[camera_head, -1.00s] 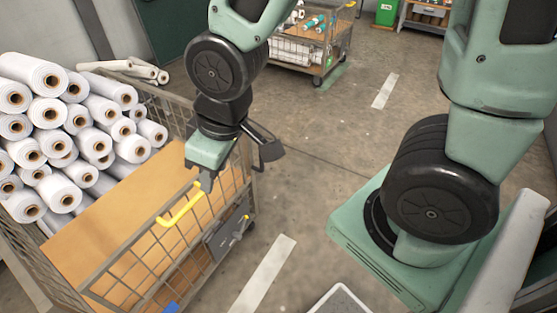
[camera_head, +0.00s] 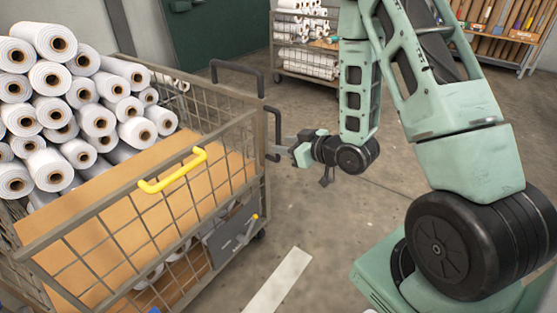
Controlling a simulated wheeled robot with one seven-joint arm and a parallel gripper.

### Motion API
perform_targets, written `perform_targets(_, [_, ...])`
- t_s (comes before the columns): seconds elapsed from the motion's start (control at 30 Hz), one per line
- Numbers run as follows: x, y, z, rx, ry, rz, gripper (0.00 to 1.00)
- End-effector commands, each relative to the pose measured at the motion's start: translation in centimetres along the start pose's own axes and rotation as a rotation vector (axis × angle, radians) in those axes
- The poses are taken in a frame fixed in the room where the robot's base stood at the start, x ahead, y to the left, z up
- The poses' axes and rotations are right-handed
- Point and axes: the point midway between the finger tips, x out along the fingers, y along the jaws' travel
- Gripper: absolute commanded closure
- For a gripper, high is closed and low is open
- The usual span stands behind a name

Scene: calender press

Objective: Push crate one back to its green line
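A wire mesh crate (camera_head: 140,185) on wheels fills the left side of the view. It holds a stack of white rolls and a flat brown panel. A yellow handle (camera_head: 172,172) sits on its near top rail. A dark bar handle (camera_head: 273,132) stands at its right end. My gripper (camera_head: 277,152) is at that dark handle, outside the crate's right end. The fingers are small and partly merge with the handle, so I cannot tell if they grip it. No number shows on the crate, and no green line is visible.
A white floor stripe (camera_head: 278,282) lies right of the crate. Another cart of rolls (camera_head: 304,64) stands at the back, behind my arm. Shelves (camera_head: 505,32) stand at the back right. Concrete floor is open between the crate and my base.

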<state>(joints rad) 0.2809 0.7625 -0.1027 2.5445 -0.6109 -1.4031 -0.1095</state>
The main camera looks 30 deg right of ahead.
Motion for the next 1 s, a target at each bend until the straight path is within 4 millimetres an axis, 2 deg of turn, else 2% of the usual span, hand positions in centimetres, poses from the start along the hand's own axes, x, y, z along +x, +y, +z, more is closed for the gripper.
perform_targets(0.03, [0.1, 1.3, 3.9, 0.020, 0.046, 0.024, 0.62])
perform_targets(0.2, [-2.2, 4.3, 7.9, 0.063, 0.224, 0.081, 0.62])
perform_targets(0.3, [-3.4, 5.3, 9.0, 0.080, 0.291, 0.104, 0.62])
perform_targets(0.43, [-4.1, 5.8, 9.3, 0.089, 0.332, 0.117, 0.62])
perform_targets(0.57, [-3.8, 5.9, 9.2, 0.086, 0.340, 0.117, 0.62])
perform_targets(0.93, [-1.4, 6.1, 8.6, 0.085, 0.342, 0.117, 0.62])
perform_targets(1.0, [0.0, 6.2, 8.1, 0.082, 0.344, 0.113, 0.62])
